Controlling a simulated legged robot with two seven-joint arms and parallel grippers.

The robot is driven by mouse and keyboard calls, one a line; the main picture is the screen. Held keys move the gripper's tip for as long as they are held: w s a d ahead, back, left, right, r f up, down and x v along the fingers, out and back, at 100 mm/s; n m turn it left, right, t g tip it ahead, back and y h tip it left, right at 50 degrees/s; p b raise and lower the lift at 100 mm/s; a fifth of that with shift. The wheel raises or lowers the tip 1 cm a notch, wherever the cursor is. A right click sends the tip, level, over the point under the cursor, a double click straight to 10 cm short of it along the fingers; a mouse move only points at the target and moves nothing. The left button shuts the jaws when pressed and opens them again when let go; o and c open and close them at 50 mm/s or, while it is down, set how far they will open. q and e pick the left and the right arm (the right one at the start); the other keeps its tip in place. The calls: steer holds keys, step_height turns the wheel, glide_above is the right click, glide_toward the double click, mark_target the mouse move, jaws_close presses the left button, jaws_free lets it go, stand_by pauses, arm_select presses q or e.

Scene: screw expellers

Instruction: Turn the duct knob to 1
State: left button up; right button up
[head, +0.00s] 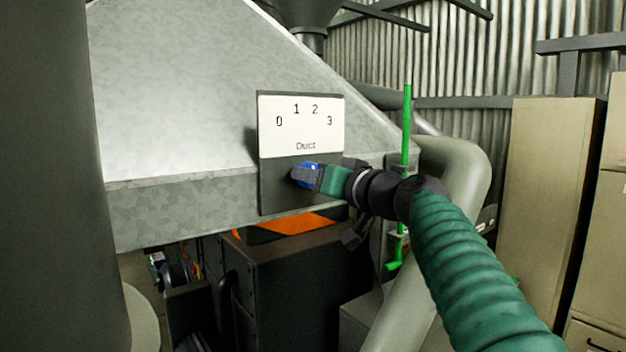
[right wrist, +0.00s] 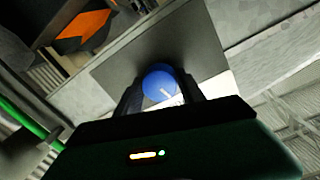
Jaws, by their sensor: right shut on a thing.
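The duct panel (head: 301,129) is a dark plate with a white label reading 0, 1, 2, 3 and "Duct", fixed to the galvanized metal hood. The blue duct knob (head: 310,171) sits on the dark part below the label. My right gripper (head: 302,175) is shut on the knob, and its arm comes in from the lower right. In the right wrist view the blue knob (right wrist: 160,82) shows between the two dark fingers, with a white pointer mark on its face. Which number the mark points at is hard to tell. My left gripper is not in view.
A green vertical rod (head: 407,125) stands just right of the panel, close to my right arm. A thick beige pipe (head: 463,165) bends behind the arm. A dark box with an orange stripe (head: 290,223) lies below the panel. Beige cabinets (head: 550,190) stand at right.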

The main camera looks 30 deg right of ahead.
steer(key=shift+s+d+r, duration=0.1)
steer(key=shift+r, duration=0.2)
steer(key=o, duration=1.1)
steer(key=shift+o, duration=1.3)
steer(key=shift+s+d+f, duration=0.1)
steer(key=shift+f, duration=0.05)
steer(key=s+b, duration=0.6)
steer(key=s, duration=1)
steer(key=shift+s+d+b, duration=0.2)
steer(key=shift+s+b, duration=0.15)
steer(key=shift+b, duration=0.05)
